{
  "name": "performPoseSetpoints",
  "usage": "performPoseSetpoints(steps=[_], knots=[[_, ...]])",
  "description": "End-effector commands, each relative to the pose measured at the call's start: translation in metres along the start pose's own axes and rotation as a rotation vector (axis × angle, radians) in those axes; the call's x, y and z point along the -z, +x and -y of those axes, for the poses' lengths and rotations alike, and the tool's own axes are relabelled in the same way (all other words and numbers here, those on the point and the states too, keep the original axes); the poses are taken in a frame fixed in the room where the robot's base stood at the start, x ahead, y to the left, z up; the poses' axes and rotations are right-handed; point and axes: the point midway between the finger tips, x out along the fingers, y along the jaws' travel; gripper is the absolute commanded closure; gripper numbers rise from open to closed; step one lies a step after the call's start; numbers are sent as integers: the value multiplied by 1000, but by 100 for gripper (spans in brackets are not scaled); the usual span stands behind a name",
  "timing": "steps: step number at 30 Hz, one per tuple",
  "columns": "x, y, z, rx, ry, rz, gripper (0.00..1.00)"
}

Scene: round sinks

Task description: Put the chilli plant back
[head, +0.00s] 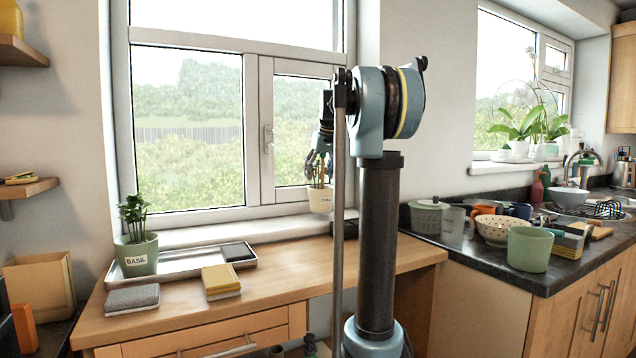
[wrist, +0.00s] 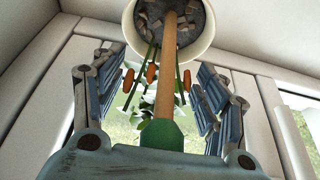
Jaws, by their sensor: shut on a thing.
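The chilli plant hangs from my gripper (head: 319,168) in front of the window, in a small cream pot (head: 320,200) held above the wooden counter's back edge. In the wrist view the pot (wrist: 205,40) shows at the top with dark soil, a wooden stake (wrist: 169,75) with a green end, thin stems and orange-red chillies (wrist: 129,79). My gripper's fingers (wrist: 160,105) stand on both sides of the stake and stems. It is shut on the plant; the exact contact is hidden. A metal tray (head: 190,262) on the counter holds a green pot labelled BASIL (head: 137,255).
The tray's middle is bare. At right, a dark worktop holds a green cup (head: 529,249), a colander (head: 497,230) and other dishes.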

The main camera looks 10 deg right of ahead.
Motion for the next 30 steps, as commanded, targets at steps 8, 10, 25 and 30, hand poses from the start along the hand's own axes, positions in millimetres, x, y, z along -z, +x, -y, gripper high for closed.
performPoseSetpoints(steps=[8, 10, 25, 30], knots=[[-10, 23, 0, 0, 0, 0, 91], [-10, 23, 0, 0, 0, 0, 91], [-10, 24, 0, 0, 0, 0, 14], [-10, 23, 0, 0, 0, 0, 14]])
